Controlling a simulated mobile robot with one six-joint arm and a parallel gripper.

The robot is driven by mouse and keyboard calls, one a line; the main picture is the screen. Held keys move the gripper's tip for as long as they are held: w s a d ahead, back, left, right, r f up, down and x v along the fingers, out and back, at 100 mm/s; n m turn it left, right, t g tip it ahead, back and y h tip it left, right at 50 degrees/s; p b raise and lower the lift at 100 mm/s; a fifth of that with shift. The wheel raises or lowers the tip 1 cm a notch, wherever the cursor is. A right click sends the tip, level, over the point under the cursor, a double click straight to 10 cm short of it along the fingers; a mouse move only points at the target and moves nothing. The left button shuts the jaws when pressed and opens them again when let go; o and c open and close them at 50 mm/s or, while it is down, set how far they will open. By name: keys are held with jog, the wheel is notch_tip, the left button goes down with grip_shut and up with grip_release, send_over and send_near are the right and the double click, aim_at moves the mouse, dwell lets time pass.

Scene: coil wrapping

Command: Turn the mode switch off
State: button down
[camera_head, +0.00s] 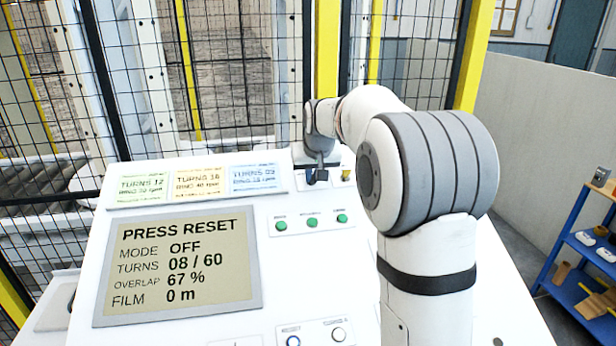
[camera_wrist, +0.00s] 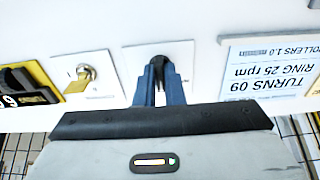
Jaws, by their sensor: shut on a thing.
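The mode switch (camera_wrist: 158,62) is a black knob on a white plate on the console. It shows in the wrist view between the blue fingers of my gripper (camera_wrist: 160,78), which are shut on it and hide part of it. In the head view my gripper (camera_head: 317,176) is at the panel's upper edge, and the knob is mostly hidden there. The display (camera_head: 180,264) reads PRESS RESET, MODE OFF, TURNS 08 / 60, OVERLAP 67 % and FILM 0 m.
A brass key switch (camera_wrist: 86,73) sits beside the knob. Printed cards (camera_head: 198,183) lie on the other side. Green buttons (camera_head: 312,222) are lower on the console. A mesh fence (camera_head: 235,70) stands behind it. A blue shelf (camera_head: 585,262) is at the right.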

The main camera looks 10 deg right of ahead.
jog(key=shift+w+r, duration=0.15)
jog(key=shift+r, duration=0.2)
jog(key=c, duration=1.6)
grip_release()
jog(key=shift+f, duration=0.2)
jog(key=shift+o, duration=0.4)
jog(key=b+v, duration=0.1)
jog(key=v, duration=0.6)
jog(key=shift+s+r+b, duration=0.2)
jog(key=shift+r+b, duration=0.1)
jog(key=shift+r, duration=0.05)
jog(key=s+f, duration=0.5)
jog(key=s, duration=0.6)
jog(key=s+f+g, duration=0.1)
jog(key=s+f, duration=0.3)
jog(key=s, duration=0.8)
jog(key=s+a+f+g, duration=0.1)
jog(key=s+f, duration=0.4)
jog(key=s, duration=0.6)
jog(key=shift+s+f, duration=0.15)
jog(key=shift+f, duration=0.15)
